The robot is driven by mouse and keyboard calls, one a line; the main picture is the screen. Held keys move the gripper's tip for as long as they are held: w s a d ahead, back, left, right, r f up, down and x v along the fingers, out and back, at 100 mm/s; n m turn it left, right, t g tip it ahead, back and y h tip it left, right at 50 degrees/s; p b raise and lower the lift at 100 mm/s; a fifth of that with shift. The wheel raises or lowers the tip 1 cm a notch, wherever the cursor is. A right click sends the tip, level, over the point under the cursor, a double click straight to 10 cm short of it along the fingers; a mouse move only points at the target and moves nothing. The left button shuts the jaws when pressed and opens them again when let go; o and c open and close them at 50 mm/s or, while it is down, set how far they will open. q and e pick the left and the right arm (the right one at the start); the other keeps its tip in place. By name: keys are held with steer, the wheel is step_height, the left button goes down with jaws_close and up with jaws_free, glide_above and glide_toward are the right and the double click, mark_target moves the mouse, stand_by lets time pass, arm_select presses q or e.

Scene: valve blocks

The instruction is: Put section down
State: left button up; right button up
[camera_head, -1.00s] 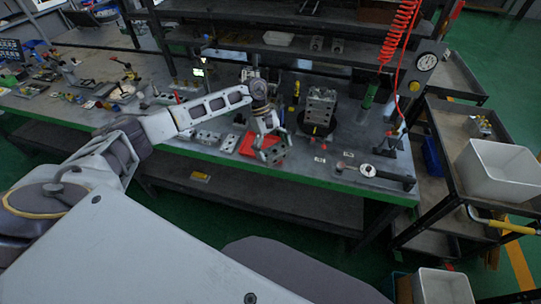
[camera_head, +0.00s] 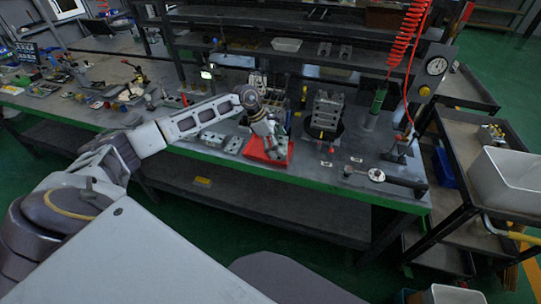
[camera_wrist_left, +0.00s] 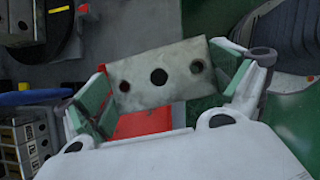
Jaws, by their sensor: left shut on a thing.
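My left gripper (camera_head: 268,138) is over the red mat (camera_head: 254,151) on the workbench. In the left wrist view its green-padded fingers (camera_wrist_left: 165,90) are shut on the section, a grey metal block (camera_wrist_left: 160,76) with a row of three dark holes. The red mat (camera_wrist_left: 143,123) shows just below the block there. In the head view the gripper mostly hides the block, and I cannot tell whether it touches the mat. My right gripper is not in view.
A stacked valve block (camera_head: 327,108) on a round dark base stands to the right of the mat. Grey blocks (camera_head: 222,142) lie to its left. A gauge stand (camera_head: 434,72) and a dark bar tool (camera_head: 385,178) are further right. The bench's green front edge (camera_head: 330,192) is near.

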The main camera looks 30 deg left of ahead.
arm_select(q)
steer(key=a+n+b, duration=0.1)
steer(key=w+a+n+t+y+b, duration=0.1)
steer(key=n, duration=0.1)
steer(key=shift+w, duration=0.25)
steer(key=w+a+r+n+t+y+b, duration=0.2)
steer(key=w+a+n+y+b, duration=0.1)
steer(key=n, duration=0.5)
steer(key=shift+a+b, duration=0.55)
steer(key=shift+a, duration=0.6)
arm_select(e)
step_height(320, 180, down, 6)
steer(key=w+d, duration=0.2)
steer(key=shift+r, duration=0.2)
arm_select(q)
steer(key=shift+f, duration=2.55)
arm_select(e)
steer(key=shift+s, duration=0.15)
